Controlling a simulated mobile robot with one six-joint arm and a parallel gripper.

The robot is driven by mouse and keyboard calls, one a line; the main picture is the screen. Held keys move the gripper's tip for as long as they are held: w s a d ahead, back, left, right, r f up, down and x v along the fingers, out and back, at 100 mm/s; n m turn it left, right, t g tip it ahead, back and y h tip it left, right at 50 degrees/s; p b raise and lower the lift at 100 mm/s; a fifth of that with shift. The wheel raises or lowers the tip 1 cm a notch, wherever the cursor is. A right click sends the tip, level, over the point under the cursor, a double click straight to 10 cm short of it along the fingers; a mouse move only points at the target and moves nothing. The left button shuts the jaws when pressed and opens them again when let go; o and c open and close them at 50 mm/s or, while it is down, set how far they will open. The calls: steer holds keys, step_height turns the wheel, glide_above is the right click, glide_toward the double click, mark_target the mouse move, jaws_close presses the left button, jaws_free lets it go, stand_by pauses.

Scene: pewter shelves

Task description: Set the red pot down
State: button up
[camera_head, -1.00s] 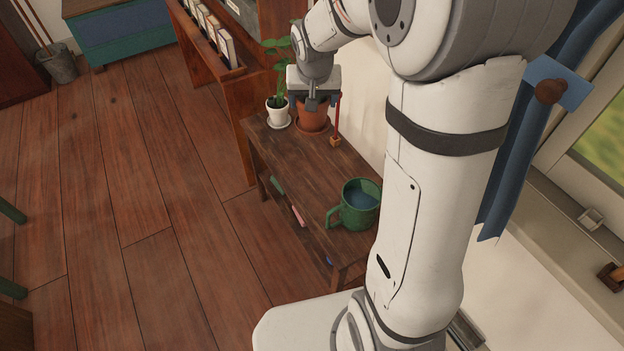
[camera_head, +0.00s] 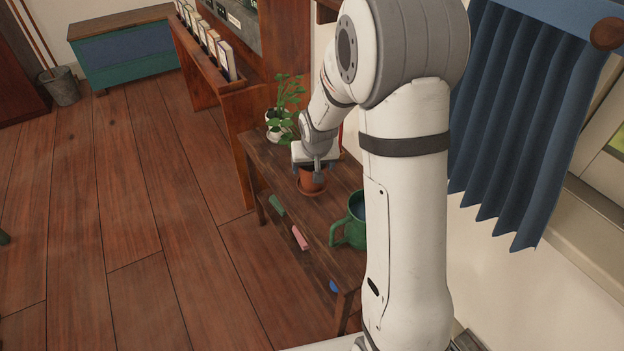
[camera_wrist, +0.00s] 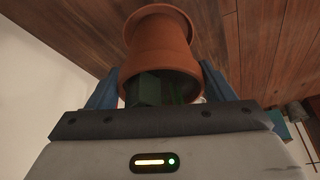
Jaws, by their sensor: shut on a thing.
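The red pot (camera_head: 313,183), a small terracotta one, is upright below my gripper (camera_head: 314,170), over the middle of the dark wooden table (camera_head: 345,262). In the wrist view the pot (camera_wrist: 160,45) sits between my two blue fingers (camera_wrist: 160,88), which are shut on it near its rim. Something dark green shows in its mouth. A reddish, saucer-like rim (camera_head: 302,187) shows around the pot's foot in the head view. I cannot tell whether the foot touches what is below it. My gripper hides the pot's top there.
A white pot with a leafy plant (camera_head: 285,105) stands at the table's far end. Green (camera_head: 277,205), pink (camera_head: 299,238) and blue (camera_head: 334,287) items lie along the table's left side. A bookshelf (camera_head: 232,110) rises behind.

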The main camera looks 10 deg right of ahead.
steer(key=shift+f+b, duration=0.55)
steer(key=shift+f, duration=1.35)
steer(key=shift+f, duration=0.2)
steer(key=o, duration=1.6)
steer(key=shift+c, duration=0.2)
